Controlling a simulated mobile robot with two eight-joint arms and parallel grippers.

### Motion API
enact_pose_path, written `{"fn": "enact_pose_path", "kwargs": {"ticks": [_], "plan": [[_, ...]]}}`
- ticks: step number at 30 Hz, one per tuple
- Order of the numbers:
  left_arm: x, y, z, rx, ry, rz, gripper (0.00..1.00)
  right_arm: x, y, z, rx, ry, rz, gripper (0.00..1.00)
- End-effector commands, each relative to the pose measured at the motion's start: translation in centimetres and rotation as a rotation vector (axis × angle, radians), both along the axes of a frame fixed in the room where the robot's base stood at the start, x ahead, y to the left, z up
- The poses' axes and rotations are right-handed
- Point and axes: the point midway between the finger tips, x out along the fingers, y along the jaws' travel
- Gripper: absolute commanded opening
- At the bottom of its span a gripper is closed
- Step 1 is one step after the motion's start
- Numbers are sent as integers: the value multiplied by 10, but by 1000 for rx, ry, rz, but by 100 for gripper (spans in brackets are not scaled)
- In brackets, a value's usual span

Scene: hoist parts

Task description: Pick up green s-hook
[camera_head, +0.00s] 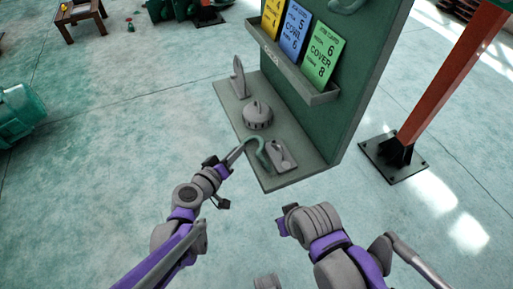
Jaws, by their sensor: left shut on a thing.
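The green s-hook (261,150) is at the front left edge of the grey shelf of the green stand, its curved upper end showing above the shelf. My left gripper (236,156) is shut on the s-hook at its left side.
The shelf (286,180) also holds a round grey part (257,117), an upright grey part (239,78) and a flat grey part (280,155) close to the hook. Job cards (324,56) stand above. A red post (443,85) is at right.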

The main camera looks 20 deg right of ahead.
Motion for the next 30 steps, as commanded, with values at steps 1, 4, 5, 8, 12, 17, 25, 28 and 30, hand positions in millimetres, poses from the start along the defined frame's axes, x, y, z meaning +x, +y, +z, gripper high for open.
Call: {"fn": "enact_pose_path", "kwargs": {"ticks": [1,4,5,8,12,17,25,28,30], "plan": [[0,0,0,0,0,0,0,0,0,0,0,0,0,0],[0,0,0,0,0,0,0,0,0,0,0,0,0,0],[0,0,0,0,0,0,0,0,0,0,0,0,0,0],[0,0,0,0,-1,1,0,0,0,0,0,0,0,0],[0,0,1,0,-1,1,0,0,0,0,0,0,0,0],[0,0,17,0,-1,1,0,0,0,6,0,-2,0,0],[0,0,72,0,-1,1,0,1,0,21,0,-7,0,0],[0,0,87,0,-1,1,0,1,0,24,0,-8,0,0],[0,0,94,0,-1,1,0,1,0,26,0,-8,0,0]]}}
